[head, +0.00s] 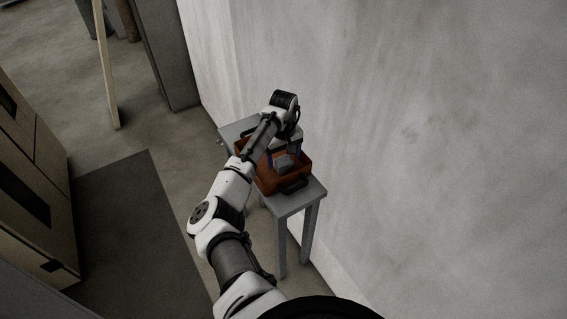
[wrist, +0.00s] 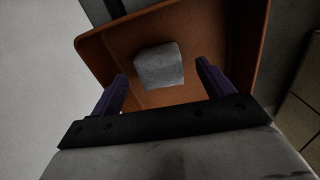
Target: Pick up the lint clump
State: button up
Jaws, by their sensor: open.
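The lint clump is a grey, blocky lump (wrist: 159,65) lying inside an orange-brown tray (wrist: 93,46). In the head view the lump (head: 284,163) shows in the tray (head: 268,186), partly behind my arm. My gripper (wrist: 162,72) is open, with its two dark purple fingers apart. In the wrist view the lump appears between and slightly beyond the fingertips, with a gap on each side. I see no contact between the fingers and the lump. In the head view my gripper (head: 283,154) is over the tray and mostly hidden by my own arm.
The tray stands on a narrow grey table (head: 297,202) against a pale wall (head: 420,130). The tray's walls rise around the lump. A dark mat (head: 130,225) lies on the floor at left, beside tan cabinets (head: 35,180). A wooden plank (head: 106,65) leans farther back.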

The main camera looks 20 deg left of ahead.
aim_at(283, 160)
jog(key=shift+f, duration=1.55)
jog(key=shift+c, duration=0.4)
jog(key=c, duration=1)
jog(key=shift+r, duration=0.2)
